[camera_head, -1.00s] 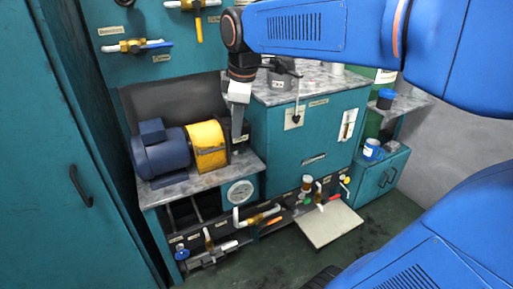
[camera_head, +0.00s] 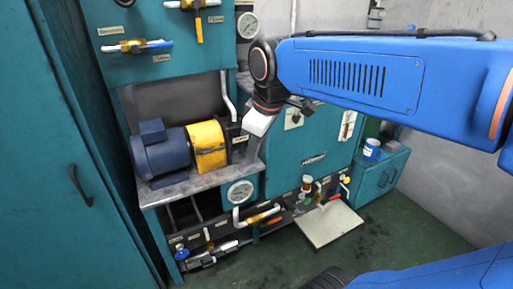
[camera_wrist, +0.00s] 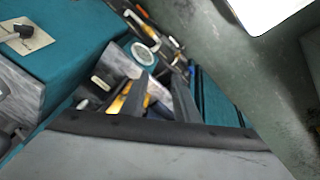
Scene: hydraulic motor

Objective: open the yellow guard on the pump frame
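The yellow guard (camera_head: 207,146) is a curved cover on the pump frame, between the blue motor (camera_head: 160,152) and a dark pump body (camera_head: 235,138). It looks closed down over the coupling, which is hidden. My gripper (camera_head: 252,152) is just right of the guard and pump body, with its fingers pointing down and apart from the guard. In the wrist view my gripper's two fingers (camera_wrist: 160,97) stand apart with a gap and nothing held. Part of the yellow guard (camera_wrist: 122,100) shows beside and behind the near finger.
A grey bench top (camera_head: 178,190) carries the motor and guard. A round gauge (camera_head: 240,192) and pipes with valves sit below its front. A teal cabinet (camera_head: 310,160) stands to the right, and a tall teal cabinet (camera_head: 75,110) to the left. A beige tray (camera_head: 330,224) juts out low.

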